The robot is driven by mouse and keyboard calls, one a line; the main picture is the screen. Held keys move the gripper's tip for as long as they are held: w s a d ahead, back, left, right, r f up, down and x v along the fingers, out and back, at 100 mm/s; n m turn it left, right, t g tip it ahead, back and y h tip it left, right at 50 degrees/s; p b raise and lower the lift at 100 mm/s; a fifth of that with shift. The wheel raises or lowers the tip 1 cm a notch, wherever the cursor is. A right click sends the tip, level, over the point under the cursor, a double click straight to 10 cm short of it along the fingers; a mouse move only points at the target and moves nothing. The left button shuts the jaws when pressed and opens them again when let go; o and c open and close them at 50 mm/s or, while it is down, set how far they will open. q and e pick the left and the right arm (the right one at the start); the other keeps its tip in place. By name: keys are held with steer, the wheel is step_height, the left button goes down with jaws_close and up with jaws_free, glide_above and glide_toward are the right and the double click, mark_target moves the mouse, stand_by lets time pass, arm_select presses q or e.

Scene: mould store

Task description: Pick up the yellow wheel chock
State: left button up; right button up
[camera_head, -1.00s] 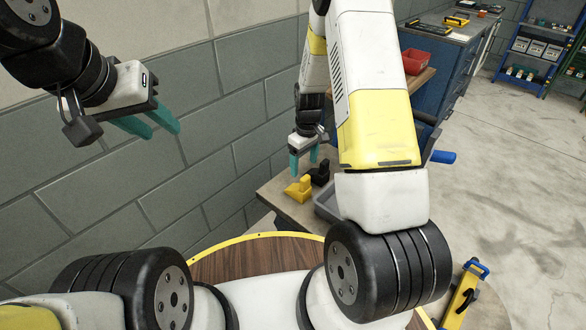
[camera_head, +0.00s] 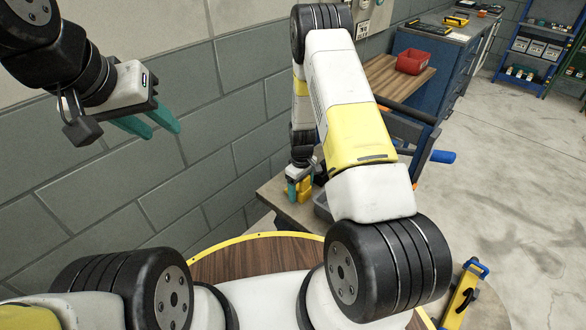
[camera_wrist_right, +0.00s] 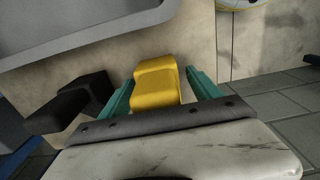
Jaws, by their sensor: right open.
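The yellow wheel chock (camera_wrist_right: 157,84) lies on the table top between the two teal fingers of my right gripper (camera_wrist_right: 160,92) in the right wrist view. The fingers are open, one on each side of it; contact cannot be told. In the head view the chock (camera_head: 306,187) shows only partly behind my right gripper (camera_head: 299,188), which is low over the table. My left gripper (camera_head: 150,124) hangs in front of the wall at the upper left, its teal fingers apart and empty.
A black block (camera_wrist_right: 80,104) stands beside the chock in the right wrist view. A grey bin (camera_wrist_right: 80,30) is close by on the table (camera_head: 275,192). A block wall (camera_head: 200,130) stands behind.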

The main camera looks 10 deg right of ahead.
jaws_close()
steer(key=shift+r, duration=0.1)
